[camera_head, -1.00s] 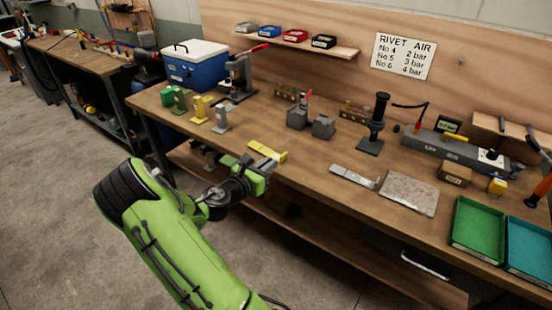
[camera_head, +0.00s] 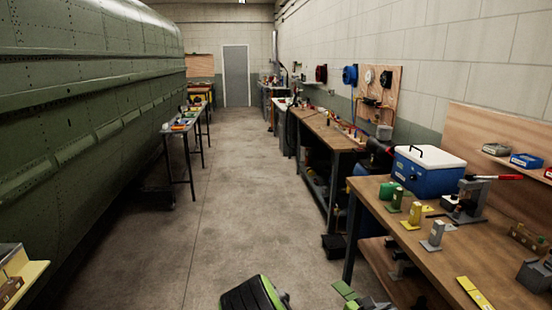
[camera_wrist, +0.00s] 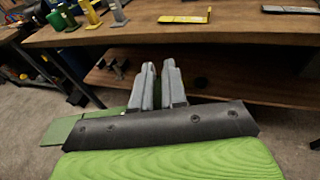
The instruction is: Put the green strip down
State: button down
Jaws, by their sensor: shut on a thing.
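My gripper (camera_wrist: 158,85) has its grey fingers close together in the wrist view, in front of the bench edge. It is shut on the green strip (camera_wrist: 62,131), a flat green piece that sticks out to the left behind the dark gripper body. The rest of the strip is hidden by the gripper. In the head view the strip (camera_head: 345,290) shows at the bottom edge, beside the bench, and my fingers are largely cut off there.
The wooden bench (camera_head: 421,240) bears a yellow strip (camera_head: 474,292), small green, yellow and grey stands, and a blue cooler (camera_head: 428,172). Its lower shelf (camera_wrist: 220,75) is under the top. A green fuselage (camera_head: 90,90) lines the left. The concrete aisle (camera_head: 235,170) between is clear.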

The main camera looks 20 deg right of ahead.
jog(key=w+a+f+n+t+y, duration=0.1)
jog(key=a+f+n+t, duration=0.1)
jog(key=a, duration=1.1)
jog(key=w+a+f+n+t+y, duration=0.2)
jog(key=a+t, duration=0.3)
jog(key=a, duration=0.8)
jog(key=shift+f+n, duration=0.2)
jog(key=shift+n, duration=0.7)
jog(key=shift+a, duration=0.1)
